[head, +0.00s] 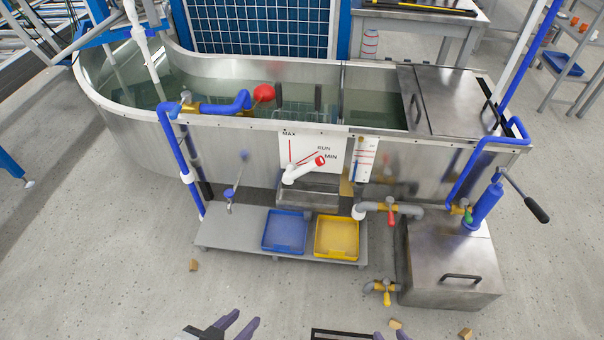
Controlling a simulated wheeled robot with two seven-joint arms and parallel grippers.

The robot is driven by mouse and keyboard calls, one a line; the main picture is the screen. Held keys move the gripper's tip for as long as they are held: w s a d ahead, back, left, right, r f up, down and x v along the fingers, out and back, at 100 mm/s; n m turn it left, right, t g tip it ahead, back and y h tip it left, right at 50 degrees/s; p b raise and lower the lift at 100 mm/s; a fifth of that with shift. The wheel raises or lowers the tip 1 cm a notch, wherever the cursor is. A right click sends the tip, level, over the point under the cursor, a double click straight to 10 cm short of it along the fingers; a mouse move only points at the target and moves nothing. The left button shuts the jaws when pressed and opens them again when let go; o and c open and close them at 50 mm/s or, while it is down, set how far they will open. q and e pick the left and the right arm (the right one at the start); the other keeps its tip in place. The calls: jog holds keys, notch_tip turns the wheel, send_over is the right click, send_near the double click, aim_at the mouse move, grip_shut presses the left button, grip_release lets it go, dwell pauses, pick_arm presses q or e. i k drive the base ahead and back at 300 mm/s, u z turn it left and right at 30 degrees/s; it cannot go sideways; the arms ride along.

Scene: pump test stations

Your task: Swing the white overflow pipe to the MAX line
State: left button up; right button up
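The white overflow pipe (302,171) is a short elbow on the front of the steel tank, in front of a white plate (300,147) marked MAX, RUN and MIN. Its red-rimmed open end points up and right, beside the MIN label. The MAX line is the upright red line at the plate's left. My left gripper (238,322) is at the bottom edge, well below the pipe, empty with its fingers apart. My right gripper (391,336) is mostly cut off at the bottom edge; only its fingertips show, apart. Neither gripper touches the pipe.
A grey low platform (226,236) below the tank holds a blue tray (286,231) and a yellow tray (337,238). Valves and pipes, a steel box (452,262) and a blue hand pump (485,204) stand at right.

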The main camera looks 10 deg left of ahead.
aim_at(288, 177)
jog(key=u, duration=0.4)
jog(key=i, duration=1.35)
jog(key=z, duration=0.4)
